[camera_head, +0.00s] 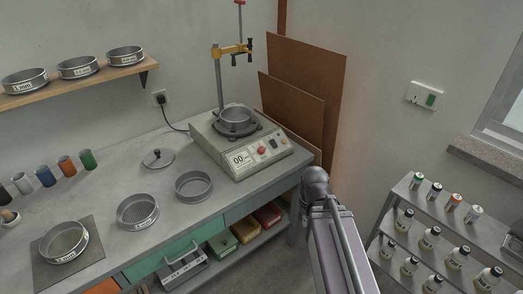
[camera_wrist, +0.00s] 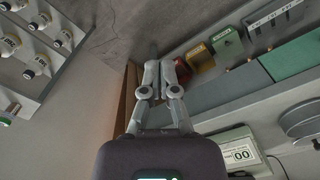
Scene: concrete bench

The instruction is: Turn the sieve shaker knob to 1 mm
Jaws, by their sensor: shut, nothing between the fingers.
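The sieve shaker (camera_head: 215,143) stands at the right end of the bench, a pale boxy base with a post and yellow clamp. My gripper (camera_wrist: 157,62) is shut and empty, apart from the shaker. In the head view my arm is right of the bench, and the fingers are hidden.
A sieve (camera_head: 236,120) sits on the shaker. Loose sieves (camera_head: 194,186) and a lid (camera_head: 158,158) lie on the bench (camera_head: 110,185). Brown boards (camera_head: 305,75) lean behind the shaker. A bottle rack (camera_head: 425,235) stands at right. Bins (camera_head: 222,243) sit under the bench.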

